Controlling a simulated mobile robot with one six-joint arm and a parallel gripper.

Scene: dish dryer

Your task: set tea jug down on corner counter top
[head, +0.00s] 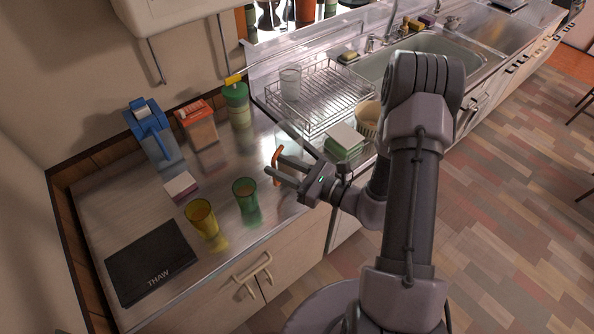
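The tea jug (289,138) looks like a clear, see-through vessel with an orange handle, near the right end of the corner counter top (105,205). My gripper (276,168) reaches in from the right with its fingers on either side of the orange handle, and looks shut on it. The jug's outline is faint, and my gripper hides part of it. I cannot tell whether its base touches the counter.
A yellow cup (202,219) and a green cup (245,195) stand near the front edge. A dish rack (325,92) stands right.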

